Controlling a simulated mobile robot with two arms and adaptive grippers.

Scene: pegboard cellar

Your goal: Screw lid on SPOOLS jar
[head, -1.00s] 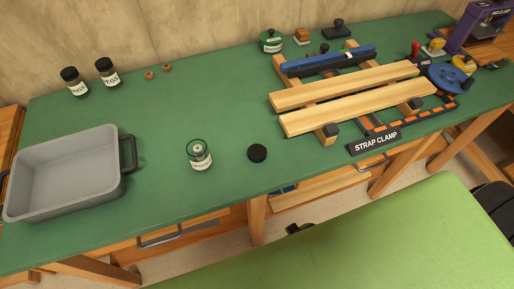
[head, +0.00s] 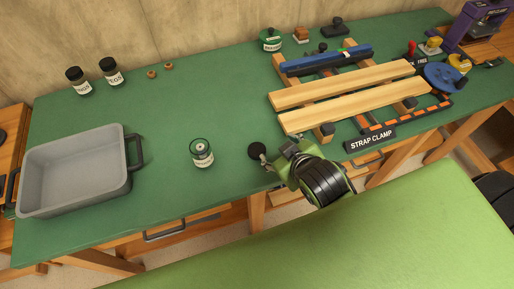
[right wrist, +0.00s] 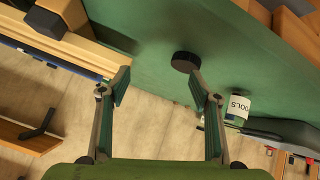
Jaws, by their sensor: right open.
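The SPOOLS jar (head: 202,154) stands upright and open-topped on the green bench, left of my right gripper; its label, partly cut to "OOLS", shows in the right wrist view (right wrist: 238,104). The round black lid (head: 257,150) lies flat on the bench right of the jar. It also shows in the right wrist view (right wrist: 185,62), beyond the fingertips and nearer the right finger. My right gripper (head: 279,158) is just right of the lid in the head view. In the right wrist view its fingers (right wrist: 160,82) are spread with nothing between them. My left gripper is not in view.
A grey bin (head: 75,172) stands at the left. Two lidded jars (head: 79,82) stand at the back left. A strap clamp with wooden boards (head: 345,95) lies right of the lid. The bench between bin and SPOOLS jar is clear.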

